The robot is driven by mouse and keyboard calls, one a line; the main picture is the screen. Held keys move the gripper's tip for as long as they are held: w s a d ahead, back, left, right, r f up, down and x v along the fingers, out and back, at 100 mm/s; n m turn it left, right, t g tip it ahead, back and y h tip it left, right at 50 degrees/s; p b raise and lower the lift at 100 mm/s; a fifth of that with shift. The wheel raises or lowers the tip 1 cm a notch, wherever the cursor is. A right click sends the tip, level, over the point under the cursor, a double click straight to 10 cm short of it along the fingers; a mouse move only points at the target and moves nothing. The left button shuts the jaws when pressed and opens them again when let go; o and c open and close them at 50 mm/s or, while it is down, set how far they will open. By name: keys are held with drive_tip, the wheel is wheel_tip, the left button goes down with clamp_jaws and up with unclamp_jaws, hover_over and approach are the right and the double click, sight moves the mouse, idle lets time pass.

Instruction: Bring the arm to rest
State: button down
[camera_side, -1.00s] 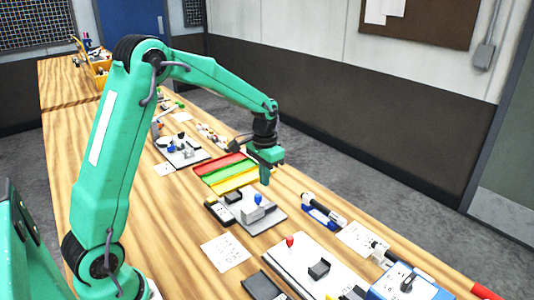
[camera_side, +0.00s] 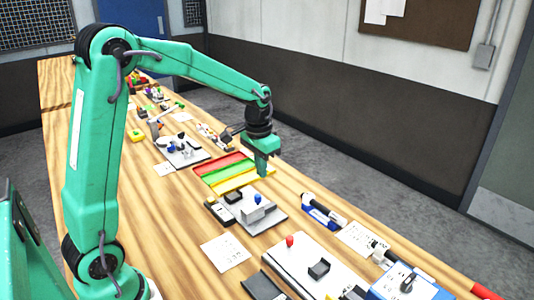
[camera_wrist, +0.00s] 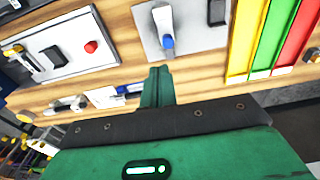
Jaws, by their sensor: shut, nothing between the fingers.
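My gripper (camera_side: 262,168) is shut and empty. It hangs from my green arm with its fingers pointing down, above the far edge of the tray with red, green and yellow strips (camera_side: 232,172). I cannot tell the exact height of the fingertips above the table. In the wrist view the green fingers (camera_wrist: 157,88) lie together with no gap showing. The striped tray (camera_wrist: 275,40) is at the upper right of that view, to the right of the fingers.
A grey plate with a blue-knobbed block (camera_side: 250,212) lies in front of the tray. A white board with a red knob (camera_side: 310,265) is nearer. A paper sheet (camera_side: 224,252) lies on the wooden table (camera_side: 165,235). The table's left part is mostly clear.

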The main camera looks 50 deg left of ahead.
drive_tip(key=s+d+r+t, duration=0.1)
drive_tip(key=s+d+r, duration=0.1)
drive_tip(key=s, duration=0.4)
drive_tip(key=s+d+r+t, duration=0.2)
drive_tip(key=s+d+r, duration=0.1)
drive_tip(key=s, duration=0.4)
drive_tip(key=s+d+r+t, duration=0.1)
drive_tip(key=s+d+r, duration=0.1)
drive_tip(key=s, duration=0.5)
drive_tip(key=shift+s+d+r+t, duration=0.2)
drive_tip(key=shift+d+r+t, duration=0.15)
drive_tip(key=shift+r, duration=0.5)
